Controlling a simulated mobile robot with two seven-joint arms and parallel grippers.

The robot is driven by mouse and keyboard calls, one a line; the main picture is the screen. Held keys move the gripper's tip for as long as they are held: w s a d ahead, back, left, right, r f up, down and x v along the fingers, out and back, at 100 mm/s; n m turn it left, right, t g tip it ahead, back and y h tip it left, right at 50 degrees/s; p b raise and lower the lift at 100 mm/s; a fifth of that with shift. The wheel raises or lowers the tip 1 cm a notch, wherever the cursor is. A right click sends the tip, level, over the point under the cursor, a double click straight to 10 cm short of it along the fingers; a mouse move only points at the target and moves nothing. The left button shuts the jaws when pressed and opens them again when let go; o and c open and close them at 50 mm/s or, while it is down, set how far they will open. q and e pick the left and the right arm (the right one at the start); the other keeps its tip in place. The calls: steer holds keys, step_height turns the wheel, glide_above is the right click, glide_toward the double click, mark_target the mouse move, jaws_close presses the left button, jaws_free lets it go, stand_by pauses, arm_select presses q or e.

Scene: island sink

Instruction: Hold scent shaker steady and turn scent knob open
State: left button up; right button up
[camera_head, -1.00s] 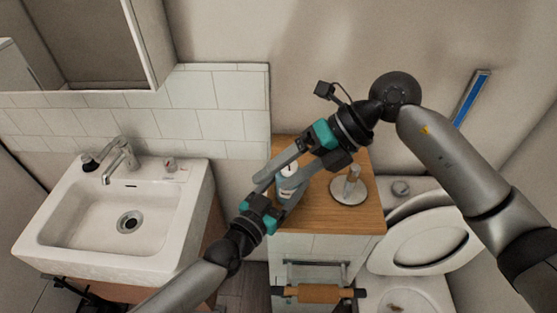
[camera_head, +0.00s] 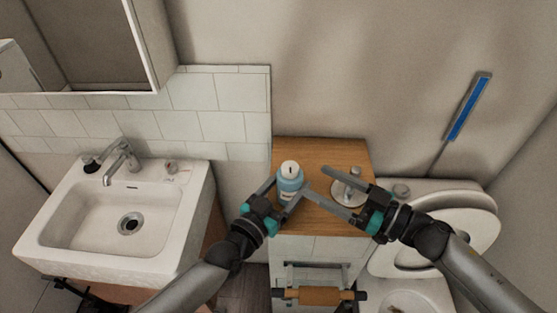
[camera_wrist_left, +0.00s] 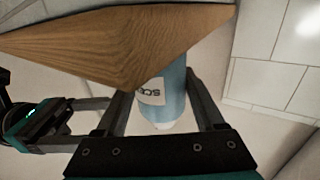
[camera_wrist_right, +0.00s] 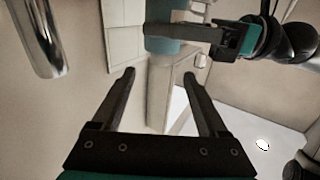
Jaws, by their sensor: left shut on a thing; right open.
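The scent shaker (camera_head: 290,183) is a light blue bottle with a white top, the scent knob (camera_head: 290,168), standing upright at the left side of the wooden cabinet top. My left gripper (camera_head: 287,195) is shut on the shaker's body from the front. In the left wrist view the shaker (camera_wrist_left: 172,90) sits between the fingers with part of its label showing. My right gripper (camera_head: 318,180) is open and empty, to the right of the shaker and apart from the knob.
A metal stand with a round base (camera_head: 338,196) is on the wooden top (camera_head: 325,150), partly behind my right gripper. The sink (camera_head: 75,215) is at left, the toilet (camera_head: 465,225) at right.

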mark_target(283, 164)
steer(key=x, duration=1.1)
steer(key=shift+a, duration=0.2)
jaws_close()
